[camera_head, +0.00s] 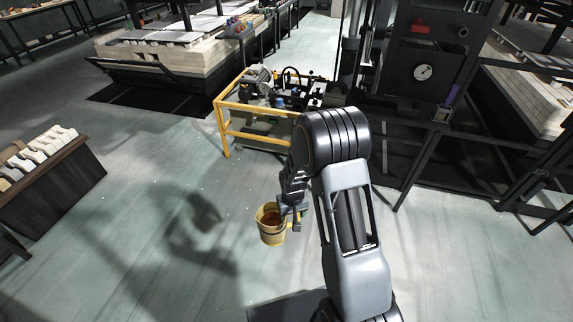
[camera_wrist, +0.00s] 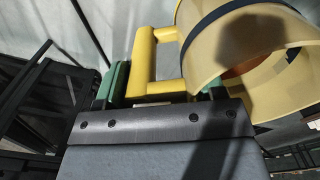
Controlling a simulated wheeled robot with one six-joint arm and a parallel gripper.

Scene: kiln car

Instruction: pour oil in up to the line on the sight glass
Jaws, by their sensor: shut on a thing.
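A yellow jug (camera_head: 271,228) with a dark band hangs above the floor at the end of my arm. Brown-orange liquid shows inside it. My gripper (camera_head: 293,212) is shut on the jug's yellow handle. In the wrist view the handle (camera_wrist: 145,62) sits between the green finger pads of my gripper (camera_wrist: 162,88), and the jug body (camera_wrist: 190,65) is at the upper right with its open mouth in view. A machine unit (camera_head: 290,92) with hoses and black fittings stands behind a yellow rail. I cannot make out the sight glass or its line.
The yellow rail (camera_head: 227,135) stands in front of the unit. A dark panel with a round gauge (camera_head: 423,72) is to its right, above black frames. A rack of light blocks (camera_head: 40,158) is at the left. The floor (camera_head: 130,235) around the jug is clear.

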